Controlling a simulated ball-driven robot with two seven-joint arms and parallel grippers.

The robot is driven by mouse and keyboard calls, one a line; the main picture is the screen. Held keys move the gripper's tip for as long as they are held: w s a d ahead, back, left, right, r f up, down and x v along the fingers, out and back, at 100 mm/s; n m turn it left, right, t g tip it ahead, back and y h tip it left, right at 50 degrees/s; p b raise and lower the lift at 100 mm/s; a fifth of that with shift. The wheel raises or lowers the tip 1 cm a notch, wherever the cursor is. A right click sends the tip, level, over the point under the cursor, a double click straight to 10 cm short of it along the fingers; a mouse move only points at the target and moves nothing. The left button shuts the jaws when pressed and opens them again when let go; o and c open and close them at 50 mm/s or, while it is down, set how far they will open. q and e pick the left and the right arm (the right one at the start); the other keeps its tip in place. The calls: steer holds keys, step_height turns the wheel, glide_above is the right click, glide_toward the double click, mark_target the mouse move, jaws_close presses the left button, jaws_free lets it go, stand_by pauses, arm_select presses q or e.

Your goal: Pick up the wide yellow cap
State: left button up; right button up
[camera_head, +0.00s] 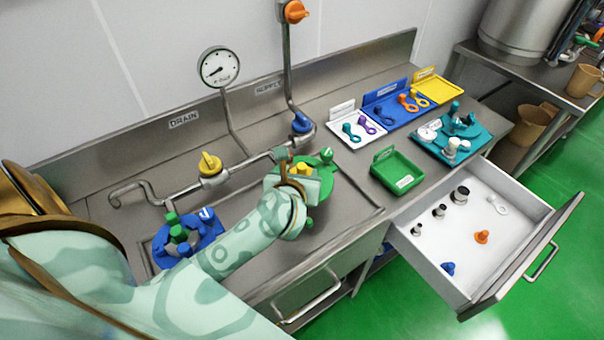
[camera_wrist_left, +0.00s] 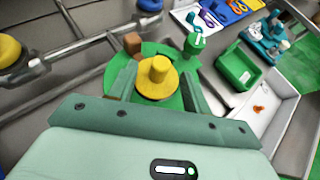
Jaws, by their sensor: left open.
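The wide yellow cap (camera_wrist_left: 157,77), a broad disc with a raised round knob, sits on a round green plate (camera_wrist_left: 190,62) in the left wrist view. In the head view a little of its yellow (camera_head: 303,169) shows at my left gripper, which hides most of it. My left gripper (camera_wrist_left: 159,88) is open, with one finger on each side of the cap. I cannot tell whether the fingers touch it. In the head view the left gripper (camera_head: 298,176) is over the green plate (camera_head: 326,182). My right gripper is not in view.
A green-topped part (camera_wrist_left: 194,44) stands on the plate right of the cap, and a brown block (camera_wrist_left: 132,43) at its upper left. Pipes with a yellow valve handle (camera_head: 209,163) run behind. A green bin (camera_head: 397,176) and an open drawer (camera_head: 470,262) with small parts are at right.

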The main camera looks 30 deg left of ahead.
mark_target(302, 171)
arm_select(q)
steer(key=x, duration=0.2)
steer(key=shift+w+f, duration=0.1)
steer(key=shift+w, duration=0.15)
steer(key=shift+s, duration=0.15)
steer(key=shift+c, duration=0.7)
jaws_close()
